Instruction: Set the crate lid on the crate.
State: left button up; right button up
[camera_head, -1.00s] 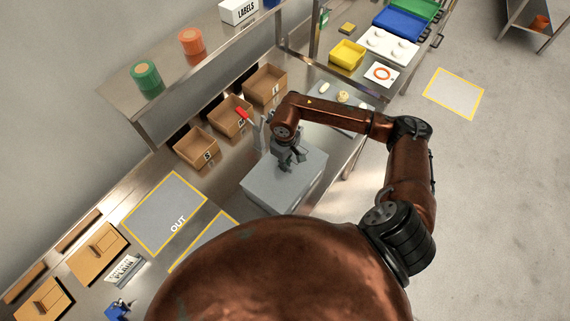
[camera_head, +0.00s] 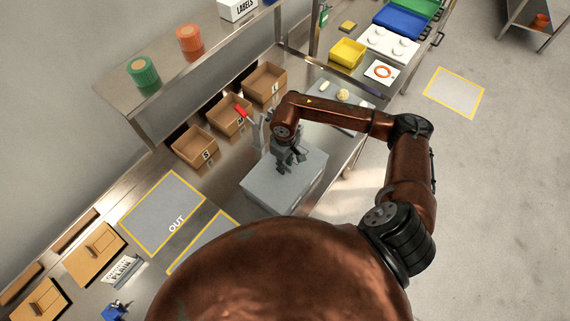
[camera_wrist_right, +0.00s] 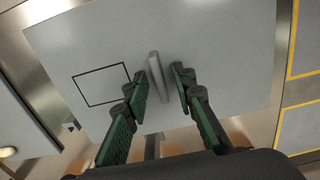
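The grey crate lid (camera_head: 306,165) is a flat plate under my right gripper, on top of a grey box-like body on the steel table. I take that body to be the crate (camera_head: 268,204); the seam between them is too small to judge. In the right wrist view the lid (camera_wrist_right: 215,50) fills most of the picture, with a raised bar handle (camera_wrist_right: 156,64) and a black square outline. My right gripper (camera_head: 289,165) is low over the lid. Its fingers (camera_wrist_right: 162,82) are apart on either side of the handle, with a visible gap on the right. My left gripper is not in view.
Several cardboard bins (camera_head: 194,147) stand behind the crate, under a steel shelf (camera_head: 160,103). A red-handled tool (camera_head: 241,111) stands close to the lid's left. A grey board (camera_head: 345,116) with small pieces lies beyond. The yellow-edged OUT area (camera_head: 160,213) is clear.

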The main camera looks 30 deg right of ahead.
jog(key=shift+r+p, duration=0.5)
jog(key=shift+p, duration=0.2)
notch_tip(320, 180, up, 12)
jog(key=p, duration=0.3)
